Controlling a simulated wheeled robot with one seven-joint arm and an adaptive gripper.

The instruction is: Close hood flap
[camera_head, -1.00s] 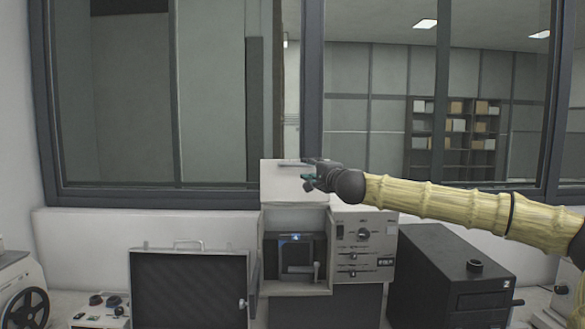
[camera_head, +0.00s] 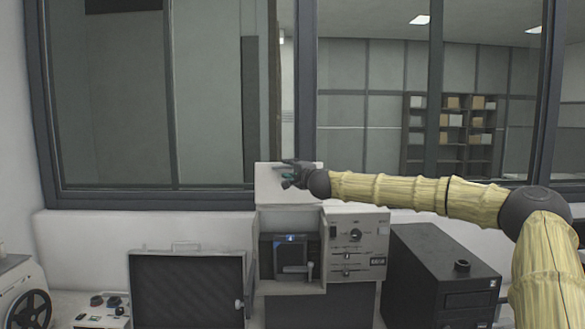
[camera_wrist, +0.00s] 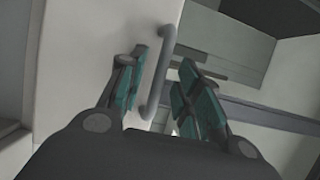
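The press (camera_head: 356,243) stands on the bench below the window. Its hood flap (camera_head: 268,184) is a pale panel raised above the dark front opening (camera_head: 291,255), which is uncovered. My gripper (camera_head: 288,180) is in front of the raised flap, near its upper right part. In the wrist view my gripper (camera_wrist: 163,95) is open, its teal finger pads on either side of the flap's grey bar handle (camera_wrist: 160,70). The handle appears between the pads, nearer the left one; contact cannot be told. The pale flap (camera_wrist: 80,60) fills the left of that view.
An open case with a dark lid (camera_head: 187,288) stands left of the press. A black box unit (camera_head: 440,275) stands to the right. A machine with a reel (camera_head: 25,300) is at far left. The window frame (camera_head: 306,90) is close behind the flap.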

